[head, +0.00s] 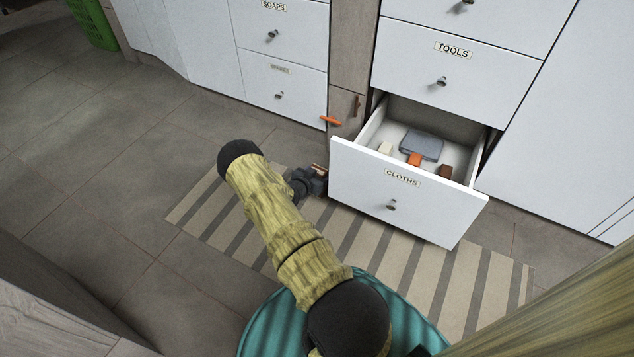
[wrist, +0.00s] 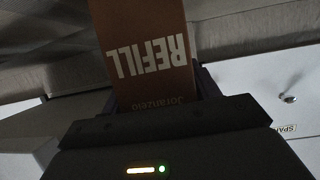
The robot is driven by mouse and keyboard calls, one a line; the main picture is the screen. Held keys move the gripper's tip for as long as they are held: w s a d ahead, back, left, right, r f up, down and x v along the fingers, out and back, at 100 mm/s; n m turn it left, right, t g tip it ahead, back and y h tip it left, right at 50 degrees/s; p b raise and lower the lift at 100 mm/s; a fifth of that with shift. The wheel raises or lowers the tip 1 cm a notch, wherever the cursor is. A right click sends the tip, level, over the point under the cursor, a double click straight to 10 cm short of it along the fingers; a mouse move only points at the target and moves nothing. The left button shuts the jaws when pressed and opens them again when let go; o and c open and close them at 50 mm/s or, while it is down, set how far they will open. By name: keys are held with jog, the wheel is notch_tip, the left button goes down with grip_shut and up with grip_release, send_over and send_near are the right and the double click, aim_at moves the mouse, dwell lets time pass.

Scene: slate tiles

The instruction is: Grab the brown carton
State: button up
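The brown carton (wrist: 150,45), printed "REFILL" in white upside down, fills the space in front of my gripper (wrist: 155,85) in the wrist view. The fingers sit against both its sides, and its lower end is hidden by the gripper body. In the head view my gripper (head: 314,180) is low beside the left end of the open drawer front, above the striped mat. Only a small brown bit of the carton (head: 318,167) shows there; the rest is hidden.
The open "CLOTHS" drawer (head: 385,195) holds a grey folded cloth (head: 421,145), an orange block (head: 414,159), a cream block (head: 385,148) and a dark brown block (head: 445,171). A striped mat (head: 450,275) lies below. Tiled floor (head: 110,180) at left is clear.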

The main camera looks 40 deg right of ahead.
jog(key=c, duration=0.6)
jog(key=shift+r, duration=0.1)
notch_tip(320, 180, up, 10)
jog(key=p, duration=0.6)
jog(key=shift+p, duration=0.3)
